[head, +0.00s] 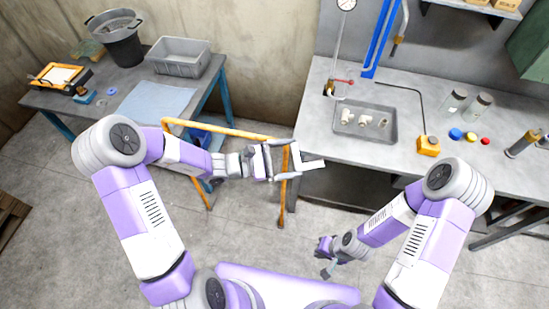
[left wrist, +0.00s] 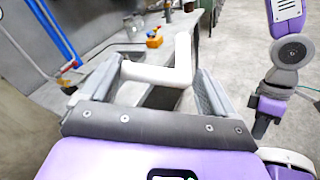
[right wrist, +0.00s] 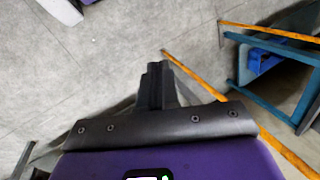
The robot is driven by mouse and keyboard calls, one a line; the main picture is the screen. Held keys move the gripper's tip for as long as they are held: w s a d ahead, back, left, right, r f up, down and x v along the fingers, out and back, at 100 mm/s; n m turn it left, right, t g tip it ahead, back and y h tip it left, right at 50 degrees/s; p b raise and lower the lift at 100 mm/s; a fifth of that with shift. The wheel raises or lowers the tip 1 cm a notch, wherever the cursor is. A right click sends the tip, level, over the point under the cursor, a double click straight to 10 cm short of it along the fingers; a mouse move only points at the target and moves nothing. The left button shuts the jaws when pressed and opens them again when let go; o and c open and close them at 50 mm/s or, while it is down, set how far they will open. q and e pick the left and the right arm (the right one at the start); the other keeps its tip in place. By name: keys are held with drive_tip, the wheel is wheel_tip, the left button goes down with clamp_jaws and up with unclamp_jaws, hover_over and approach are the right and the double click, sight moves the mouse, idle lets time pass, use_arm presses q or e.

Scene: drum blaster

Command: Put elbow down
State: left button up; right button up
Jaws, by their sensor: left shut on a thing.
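A white elbow pipe (head: 308,164) is held by my left gripper (head: 270,160), in front of the right workbench's left corner. In the left wrist view the elbow (left wrist: 160,75) lies across between the two fingers, one arm of its bend pointing up and away. My left gripper is shut on it, in the air. My right gripper (head: 328,268) hangs low over the floor near my base. In the right wrist view its fingers (right wrist: 155,85) are together with nothing visible between them.
The right workbench (head: 317,123) carries a grey tray (head: 364,134) with several small pale fittings, a yellow block (head: 428,146), jars and small coloured caps. The left table holds a grey bin (head: 180,58), a bucket (head: 117,38) and a blue mat (head: 155,103). An orange frame (head: 222,130) stands between them.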

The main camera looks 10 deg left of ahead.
use_arm(q)
drive_tip(key=shift+d+r, duration=0.1)
drive_tip(key=shift+d, duration=0.15)
use_arm(e)
drive_tip(key=shift+o, duration=1.1)
drive_tip(key=shift+w, duration=0.2)
drive_tip(key=o, duration=0.7)
drive_tip(key=w+d+r+n, duration=0.1)
drive_tip(key=w+n, duration=0.1)
drive_tip(key=w, duration=0.5)
drive_tip(key=shift+w+t, duration=0.25)
drive_tip(key=shift+t, duration=0.05)
drive_tip(key=w+d+r+n+t+h, duration=0.1)
drive_tip(key=w+d+r+n, duration=0.15)
drive_tip(key=w+r, duration=0.4)
drive_tip(key=w+d+r+n+h, duration=0.1)
drive_tip(key=w+r+n, duration=0.2)
drive_tip(key=w, duration=0.6)
wheel_tip(320, 180, up, 29)
drive_tip(key=g+h, duration=0.2)
drive_tip(key=h, duration=0.1)
hover_over(296, 155)
use_arm(q)
drive_tip(key=shift+g, duration=0.3)
use_arm(e)
drive_tip(key=shift+m, duration=0.35)
wheel_tip(296, 155, down, 12)
drive_tip(key=shift+r, duration=0.1)
